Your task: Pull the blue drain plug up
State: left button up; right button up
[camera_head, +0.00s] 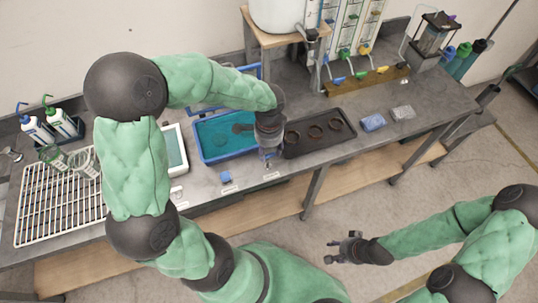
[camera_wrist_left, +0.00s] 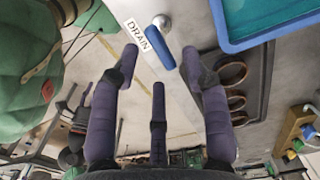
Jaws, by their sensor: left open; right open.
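The blue drain plug shows in the left wrist view as a blue handle (camera_wrist_left: 165,57) beside a round silver fitting (camera_wrist_left: 163,21) and a white label reading DRAIN (camera_wrist_left: 138,36). My left gripper (camera_wrist_left: 160,70) is open, its fingers spread to either side of the handle's near end. I cannot tell whether they touch it. In the head view my left gripper (camera_head: 268,160) points down at the bench's front edge and largely hides the plug. My right gripper (camera_head: 343,247) is open and empty, in front of the bench, away from it.
A blue tub (camera_head: 203,148) stands left of my left gripper and a black tray with dark rings (camera_head: 293,152) stands right of it. A white rack (camera_head: 35,215) is at far left.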

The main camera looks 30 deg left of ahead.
aim_at(269, 156)
pick_arm(q)
notch_tip(269, 156, up, 7)
jog(key=shift+r, duration=0.2)
jog(key=shift+f, duration=0.1)
pick_arm(e)
jog(key=shift+s, duration=0.1)
dwell(0.4)
